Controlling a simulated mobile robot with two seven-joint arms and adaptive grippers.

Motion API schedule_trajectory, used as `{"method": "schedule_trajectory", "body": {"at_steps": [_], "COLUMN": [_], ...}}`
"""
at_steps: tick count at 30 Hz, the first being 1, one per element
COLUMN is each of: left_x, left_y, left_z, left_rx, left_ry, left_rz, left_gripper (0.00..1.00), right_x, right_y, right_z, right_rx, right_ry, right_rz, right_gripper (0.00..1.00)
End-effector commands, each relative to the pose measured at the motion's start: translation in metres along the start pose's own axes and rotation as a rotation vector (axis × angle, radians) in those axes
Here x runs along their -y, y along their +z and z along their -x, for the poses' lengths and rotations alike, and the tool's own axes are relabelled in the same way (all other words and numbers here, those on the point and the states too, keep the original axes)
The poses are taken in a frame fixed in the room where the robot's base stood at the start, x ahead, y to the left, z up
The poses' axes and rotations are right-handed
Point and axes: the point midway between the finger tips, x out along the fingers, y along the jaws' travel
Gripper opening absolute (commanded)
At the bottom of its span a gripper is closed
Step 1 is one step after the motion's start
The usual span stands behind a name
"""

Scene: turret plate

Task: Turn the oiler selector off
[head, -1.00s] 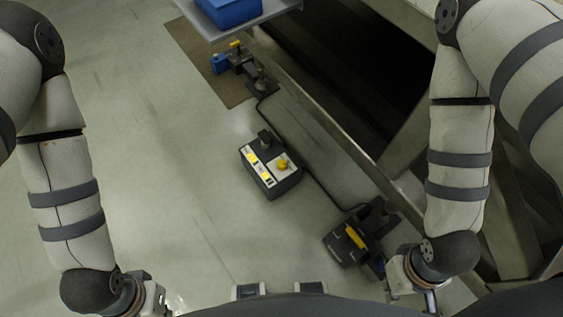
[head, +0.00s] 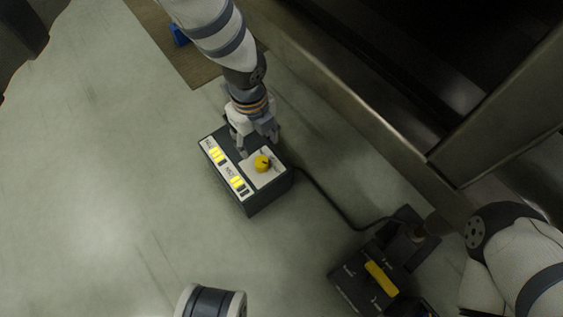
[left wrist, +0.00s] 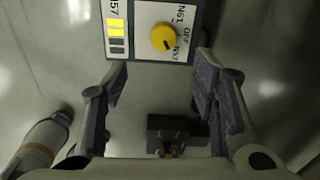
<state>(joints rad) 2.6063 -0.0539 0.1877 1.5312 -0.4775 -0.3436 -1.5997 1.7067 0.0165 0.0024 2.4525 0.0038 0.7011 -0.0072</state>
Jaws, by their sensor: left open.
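The oiler selector is a yellow round knob (head: 262,163) on a white plate on top of a dark control box (head: 268,198). The knob also shows in the left wrist view (left wrist: 164,37), with a dark mark on its lower right side, toward the N57 label. Labels N61, OFF and N57 stand along its right. My left gripper (head: 258,143) is open and empty above the box, close to the knob. In the left wrist view its two fingers (left wrist: 160,84) are spread wide below the knob, with nothing between them.
Yellow and dark indicator windows (head: 228,170) line the box's left side. A cable (head: 340,212) runs to a second dark box with a yellow bar (head: 381,278) at lower right. A metal beam (head: 350,105) runs past on the right. The floor at left is clear.

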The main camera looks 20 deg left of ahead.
Motion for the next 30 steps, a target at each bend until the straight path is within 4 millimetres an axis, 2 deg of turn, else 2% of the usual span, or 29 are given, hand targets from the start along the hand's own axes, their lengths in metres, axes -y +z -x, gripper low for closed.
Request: {"method": "schedule_trajectory", "body": {"at_steps": [2, 5, 12, 16, 21, 28, 29, 30], "left_x": [0.006, 0.006, 0.005, 0.006, 0.006, 0.006, 0.006, 0.006], "left_y": [0.005, 0.005, 0.005, 0.005, 0.005, 0.005, 0.005, 0.005], "left_z": [-0.004, -0.018, -0.082, -0.105, -0.116, -0.116, -0.116, -0.116], "left_rx": [0.011, 0.011, 0.009, 0.009, 0.011, 0.011, 0.011, 0.011], "left_ry": [-0.002, 0.0, 0.0, -0.002, -0.004, -0.005, -0.005, -0.005], "left_rz": [-0.03, -0.034, -0.031, -0.029, -0.03, -0.028, -0.028, -0.028], "left_gripper": [0.53, 0.53, 0.53, 0.53, 0.53, 0.53, 0.48, 0.39], "right_x": [0.0, 0.0, -0.001, 0.0, 0.001, 0.001, 0.001, 0.001], "right_y": [-0.002, -0.003, -0.01, -0.016, -0.019, -0.019, -0.019, -0.019], "right_z": [-0.004, -0.008, -0.026, -0.032, -0.034, -0.034, -0.034, -0.034], "right_rx": [0.009, 0.021, 0.069, 0.075, 0.076, 0.075, 0.075, 0.075], "right_ry": [0.0, 0.001, 0.003, 0.003, 0.002, 0.002, 0.002, 0.002], "right_rz": [0.001, 0.002, 0.007, 0.011, 0.012, 0.012, 0.012, 0.012], "right_gripper": [0.0, 0.0, 0.0, 0.0, 0.0, 0.0, 0.0, 0.0]}}
